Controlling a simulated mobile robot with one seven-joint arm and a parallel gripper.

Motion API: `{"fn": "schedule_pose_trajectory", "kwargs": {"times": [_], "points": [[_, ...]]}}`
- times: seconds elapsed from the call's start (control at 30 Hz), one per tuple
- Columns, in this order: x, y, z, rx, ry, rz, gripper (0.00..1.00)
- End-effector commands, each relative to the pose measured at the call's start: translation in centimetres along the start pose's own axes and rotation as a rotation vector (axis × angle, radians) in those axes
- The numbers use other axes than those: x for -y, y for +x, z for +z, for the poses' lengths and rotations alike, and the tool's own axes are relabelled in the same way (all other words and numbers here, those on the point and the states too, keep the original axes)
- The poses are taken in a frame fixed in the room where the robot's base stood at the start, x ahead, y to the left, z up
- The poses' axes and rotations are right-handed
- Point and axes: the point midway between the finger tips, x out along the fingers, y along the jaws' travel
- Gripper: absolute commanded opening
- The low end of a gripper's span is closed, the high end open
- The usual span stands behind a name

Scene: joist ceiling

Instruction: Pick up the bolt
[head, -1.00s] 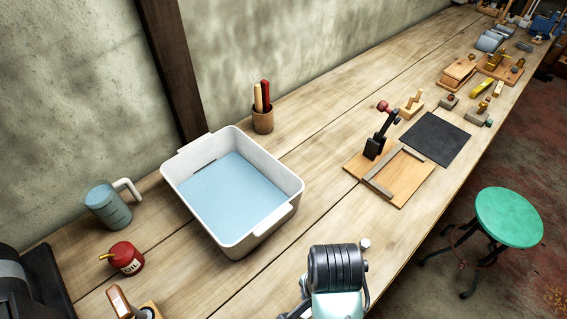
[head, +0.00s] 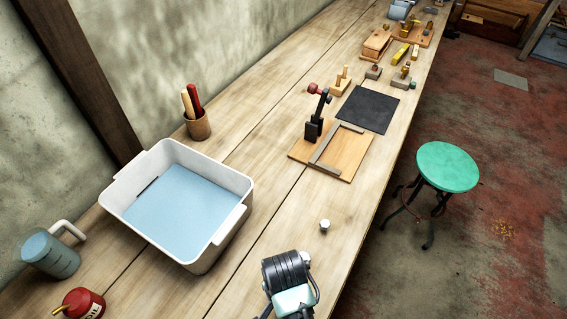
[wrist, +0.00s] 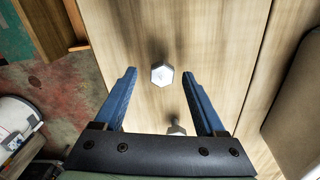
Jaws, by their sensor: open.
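The bolt (head: 325,226) is a small pale metal piece on the wooden bench. In the head view it stands just beyond and to the right of the end of my arm. In the wrist view the bolt's hexagonal head (wrist: 162,75) faces the camera, slightly beyond the two blue fingertips and roughly centred between them. My gripper (wrist: 160,80) is open and empty, with a clear gap on both sides of the bolt. The bolt's shank is hidden below its head. In the head view the fingers are hidden behind my arm.
A white tub (head: 240,212) of blue liquid stands left on the bench (head: 270,218). A wooden jig with a toggle clamp (head: 345,160) and a dark mat (head: 368,110) lie farther back. A green stool (head: 447,166) stands right of the bench.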

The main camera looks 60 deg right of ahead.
Motion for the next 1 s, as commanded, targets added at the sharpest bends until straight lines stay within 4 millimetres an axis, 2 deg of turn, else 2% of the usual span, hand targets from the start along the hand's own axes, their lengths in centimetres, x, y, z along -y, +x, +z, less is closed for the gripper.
{"fn": "schedule_pose_trajectory", "kwargs": {"times": [0.2, 0.5, 0.57, 0.9, 1.0], "points": [[0.1, 2.5, 0.0, 0.0, 0.0, 0.001, 0.72], [0.2, 3.0, -0.1, -0.001, 0.0, -0.001, 0.72], [0.2, 2.9, -0.1, -0.001, 0.0, -0.001, 0.64], [0.1, 2.9, -0.1, -0.001, 0.0, -0.001, 0.02], [0.2, 2.9, -0.1, -0.001, 0.0, -0.001, 0.0]]}}
